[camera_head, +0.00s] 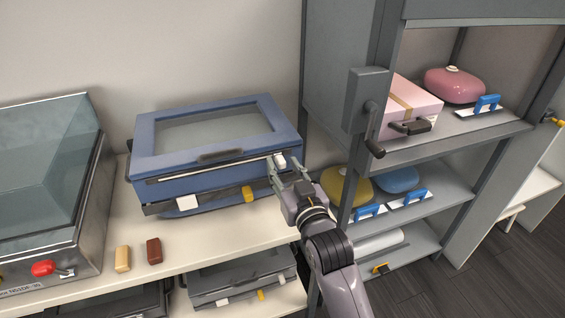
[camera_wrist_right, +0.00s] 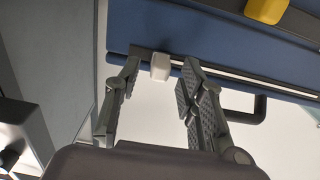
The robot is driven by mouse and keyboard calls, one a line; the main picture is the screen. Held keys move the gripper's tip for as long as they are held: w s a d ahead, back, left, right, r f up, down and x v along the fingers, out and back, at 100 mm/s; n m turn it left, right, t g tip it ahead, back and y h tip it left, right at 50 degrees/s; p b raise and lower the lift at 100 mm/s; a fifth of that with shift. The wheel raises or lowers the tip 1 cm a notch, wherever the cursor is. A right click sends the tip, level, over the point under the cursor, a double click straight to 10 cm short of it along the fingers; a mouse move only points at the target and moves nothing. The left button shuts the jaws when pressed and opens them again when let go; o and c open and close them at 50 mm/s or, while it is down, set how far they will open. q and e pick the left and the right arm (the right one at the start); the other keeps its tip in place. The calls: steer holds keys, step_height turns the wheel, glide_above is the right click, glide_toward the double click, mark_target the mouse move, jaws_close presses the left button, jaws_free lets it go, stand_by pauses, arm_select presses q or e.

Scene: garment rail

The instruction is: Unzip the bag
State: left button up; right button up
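The bag is a blue rectangular case (camera_head: 172,188) with a clear window in its lid, lying on the counter. A zip track runs along its front, and a white zip pull (camera_head: 280,160) sits at the right end. The pull also shows in the right wrist view (camera_wrist_right: 160,66), near the tips of my fingers. My right gripper (camera_head: 286,170) is at the bag's front right corner. Its fingers (camera_wrist_right: 158,82) are open, one on each side of the pull, and do not appear closed on it. My left gripper is out of view.
A grey glass-lidded machine (camera_head: 45,170) stands at left, with two small blocks (camera_head: 138,255) beside it. Grey shelving (camera_head: 455,147) with boxes and pouches rises close at right. Another case (camera_head: 240,278) lies below the counter.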

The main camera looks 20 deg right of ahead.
steer(key=shift+w, duration=0.8)
steer(key=shift+c, duration=0.2)
jaws_close()
